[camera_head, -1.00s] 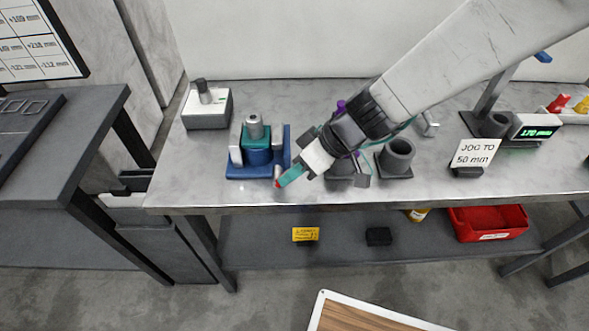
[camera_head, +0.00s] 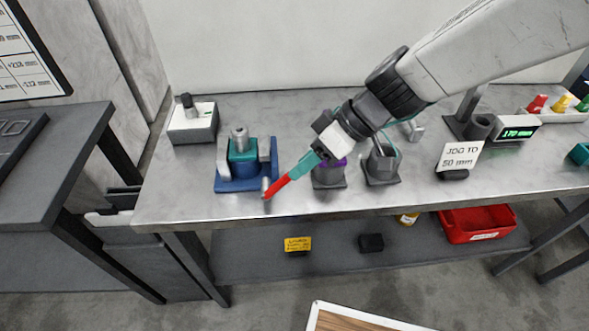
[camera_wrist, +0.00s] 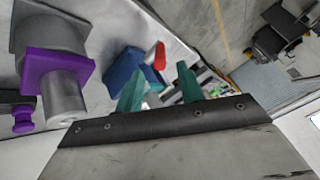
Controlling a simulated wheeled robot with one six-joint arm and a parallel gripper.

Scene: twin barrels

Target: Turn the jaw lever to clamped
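The jaw fixture (camera_head: 238,185) is a blue block on the bench at left, holding a teal-and-grey barrel (camera_head: 241,150). At its front right corner is a short grey post (camera_head: 265,186) with the red jaw lever (camera_head: 279,187), which slants up to the right in the head view. The lever (camera_wrist: 160,56) also shows in the wrist view beside the blue fixture (camera_wrist: 124,72). My gripper (camera_head: 307,166) has teal fingers just up and right of the lever. In the wrist view my gripper (camera_wrist: 158,72) is open, with the lever beyond the gap. Contact cannot be told.
A purple-ringed grey part (camera_head: 328,174) stands close under my gripper, with a grey cup (camera_head: 382,163) to its right. A box with a knob (camera_head: 193,121) stands at back left. A "JOG TO 50 mm" sign (camera_head: 459,156) and 170 mm display (camera_head: 517,133) are at right.

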